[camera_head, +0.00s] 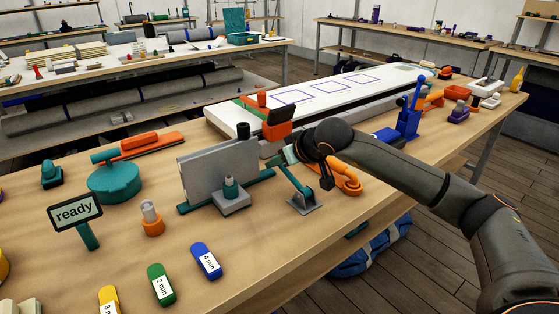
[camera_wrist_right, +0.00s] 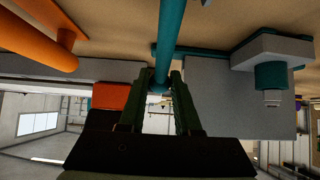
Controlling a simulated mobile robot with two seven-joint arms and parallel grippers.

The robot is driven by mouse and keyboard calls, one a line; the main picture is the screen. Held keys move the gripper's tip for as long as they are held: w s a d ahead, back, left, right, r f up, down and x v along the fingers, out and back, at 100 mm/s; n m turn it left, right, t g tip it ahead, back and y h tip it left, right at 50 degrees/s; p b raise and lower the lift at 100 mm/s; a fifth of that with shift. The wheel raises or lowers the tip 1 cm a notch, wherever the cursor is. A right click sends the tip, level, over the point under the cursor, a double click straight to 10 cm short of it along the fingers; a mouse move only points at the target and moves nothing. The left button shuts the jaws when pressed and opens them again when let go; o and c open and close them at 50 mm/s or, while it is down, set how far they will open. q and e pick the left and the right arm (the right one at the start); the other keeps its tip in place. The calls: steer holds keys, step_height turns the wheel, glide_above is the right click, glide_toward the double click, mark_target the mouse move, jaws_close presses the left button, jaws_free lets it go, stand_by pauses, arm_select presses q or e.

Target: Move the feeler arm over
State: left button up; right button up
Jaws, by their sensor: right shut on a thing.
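The feeler arm (camera_head: 291,178) is a teal rod hinged on a small grey base (camera_head: 304,204) near the table's front edge. It leans up and left from the base. My right gripper (camera_head: 290,155) is at its upper end. In the right wrist view the teal rod (camera_wrist_right: 170,35) runs down between the two dark fingers (camera_wrist_right: 161,86), which are shut on it. The fingers partly hide the held end. To its left is a grey upright plate (camera_head: 212,168) on teal feet, with a grey block and teal knob (camera_head: 230,187) in front. My left gripper is not in view.
A "ready" sign (camera_head: 76,211) and coloured labelled tags, one blue (camera_head: 206,261), are at the left front. Bare tabletop lies in front of the plate.

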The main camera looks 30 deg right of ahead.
steer(key=shift+f, duration=0.15)
steer(key=shift+w+f+b, duration=0.2)
steer(key=shift+f+b, duration=0.85)
steer(key=shift+f, duration=0.1)
steer(key=shift+f+b, duration=0.3)
steer(key=shift+f, duration=0.1)
steer(key=o, duration=1.1)
steer(key=shift+c, duration=0.2)
steer(key=shift+r, duration=0.1)
